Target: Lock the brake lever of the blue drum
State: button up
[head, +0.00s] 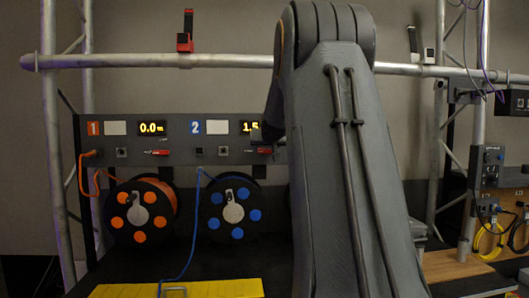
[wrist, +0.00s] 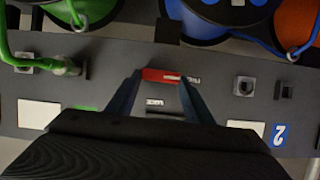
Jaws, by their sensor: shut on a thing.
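The blue drum (head: 233,208) is the black reel with blue discs under panel number 2; its edge also shows at the top of the wrist view (wrist: 222,28). Its red brake lever (wrist: 162,75) lies flat across the picture on the panel, between my two fingers. My gripper (wrist: 160,80) is shut on this lever. Small white words sit beside and below it, upside down and too small to read surely. In the head view the lever (head: 264,151) is partly covered by my arm.
Number 1's orange drum (head: 140,210) stands left, with its own red lever (head: 158,152) on the grey panel (head: 180,155). A green cable (wrist: 65,67) is plugged in beside my gripper. A truss pipe (head: 160,60) runs above. A yellow piece (head: 230,288) lies in front.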

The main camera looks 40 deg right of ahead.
jog(key=shift+d+f+m+y+b, duration=0.1)
jog(key=shift+f+m+y+b, duration=0.3)
jog(key=shift+b, duration=2.65)
jog(key=b, duration=0.3)
jog(key=shift+r+m+t, duration=0.25)
jog(key=shift+m+t, duration=0.05)
jog(key=shift+m, duration=0.1)
jog(key=m+t+y+b, duration=0.1)
jog(key=m+b, duration=0.1)
jog(key=b, duration=0.2)
jog(key=m+t+y+b, duration=0.1)
jog(key=m+b, duration=0.1)
jog(key=b, duration=0.3)
jog(key=d+m+t+y+b, duration=0.1)
jog(key=m+b, duration=0.1)
jog(key=b, duration=0.3)
jog(key=shift+s+f+m, duration=0.3)
jog(key=shift+s+m, duration=0.05)
jog(key=shift+m, duration=0.05)
jog(key=m+b, duration=0.1)
jog(key=m+t+b, duration=0.1)
jog(key=b, duration=0.1)
jog(key=shift+s+d+f+m+t+y+b, duration=0.1)
jog(key=shift+d+f+m+t+y+b, duration=0.05)
jog(key=shift+m+t+y+b, duration=0.15)
jog(key=shift+m+t+b, duration=0.5)
jog(key=shift+m+b, duration=0.5)
jog(key=shift+b, duration=0.15)
jog(key=o, duration=1.1)
jog(key=shift+c, duration=0.2)
